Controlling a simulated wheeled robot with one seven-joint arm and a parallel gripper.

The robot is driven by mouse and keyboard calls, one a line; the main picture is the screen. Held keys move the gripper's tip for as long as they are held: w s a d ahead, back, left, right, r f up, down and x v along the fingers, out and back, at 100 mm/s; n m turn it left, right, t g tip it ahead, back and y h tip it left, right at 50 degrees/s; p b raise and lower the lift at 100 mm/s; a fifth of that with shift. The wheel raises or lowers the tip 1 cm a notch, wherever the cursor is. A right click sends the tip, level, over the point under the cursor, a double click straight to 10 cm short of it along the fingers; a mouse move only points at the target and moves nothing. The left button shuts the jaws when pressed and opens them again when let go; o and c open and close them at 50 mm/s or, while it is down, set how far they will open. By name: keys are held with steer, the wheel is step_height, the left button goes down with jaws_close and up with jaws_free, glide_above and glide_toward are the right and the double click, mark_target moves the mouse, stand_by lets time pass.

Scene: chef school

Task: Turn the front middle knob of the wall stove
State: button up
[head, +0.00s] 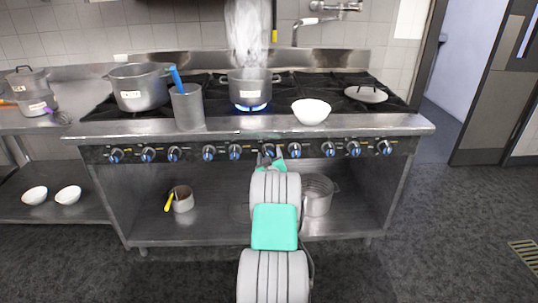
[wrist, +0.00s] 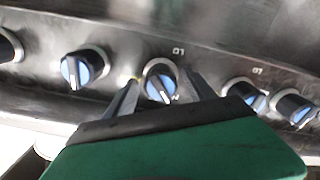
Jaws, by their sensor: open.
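The wall stove (head: 420,124) is a wide steel range with a row of blue-faced knobs along its front panel. My gripper (head: 272,158) is at the panel near the middle of the row, partly hidden by my own arm. In the wrist view my gripper (wrist: 158,88) is open, with one finger on each side of a blue-faced knob (wrist: 160,82). The knob's pale pointer tilts toward the lower right. I cannot tell whether the fingers touch it. Another knob (wrist: 82,68) is to its left, and more are to the right.
A steaming pot (head: 249,90) stands over a lit blue flame. A large pot (head: 140,90), a steel canister (head: 188,108) and a white bowl (head: 311,112) also stand on top. A pot (head: 317,196) is on the shelf below. The floor at right is clear.

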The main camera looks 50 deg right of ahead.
steer(key=shift+w+d, duration=0.3)
steer(key=c, duration=1.4)
